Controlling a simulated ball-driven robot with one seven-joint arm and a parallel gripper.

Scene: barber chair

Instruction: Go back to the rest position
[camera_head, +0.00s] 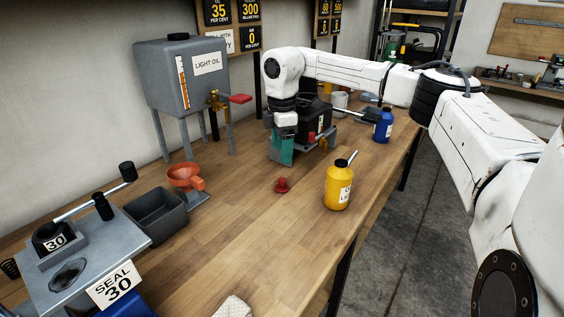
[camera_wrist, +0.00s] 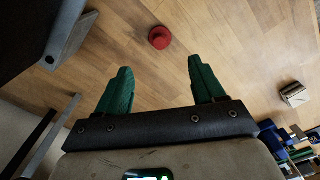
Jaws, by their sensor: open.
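My gripper (camera_head: 281,149) has green fingers and hangs pointing down over the wooden bench in the head view, in front of a dark machine. In the wrist view my gripper (camera_wrist: 160,88) shows two green fingers spread wide with nothing between them. A small red cap (camera_head: 282,185) lies on the bench, apart from the fingers. The red cap (camera_wrist: 160,38) also shows beyond the fingertips in the wrist view. My white arm reaches in from the right.
A yellow bottle (camera_head: 339,186) with a spout and a blue bottle (camera_head: 383,126) stand on the bench. A grey oil tank (camera_head: 190,90), an orange funnel (camera_head: 183,176), a grey bin (camera_head: 156,214) and a sealing station (camera_head: 80,260) occupy the left. The middle of the bench is fairly clear.

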